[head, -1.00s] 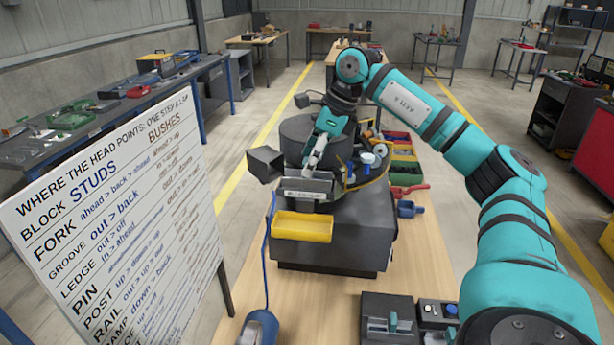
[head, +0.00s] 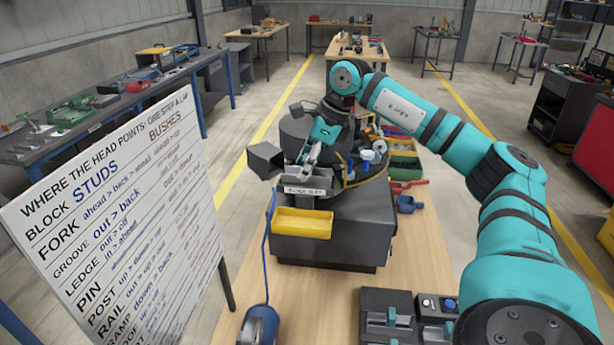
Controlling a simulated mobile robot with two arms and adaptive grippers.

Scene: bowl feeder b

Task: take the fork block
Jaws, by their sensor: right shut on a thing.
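My right gripper (head: 311,154) is at the front of the dark bowl feeder (head: 292,135), just above a grey labelled trough (head: 305,181). Its fingers are close together on a small part, which they mostly hide. I cannot make out the part's shape, or whether it touches the trough. I cannot pick out the fork block for certain at this size. My left gripper is not in view.
A yellow tray (head: 302,223) hangs on the feeder's front. A whiteboard (head: 115,225) with step lists stands at left. Colored bins (head: 404,162) and a blue scoop (head: 409,205) lie right of the feeder. Dark control boxes (head: 388,315) stand in front.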

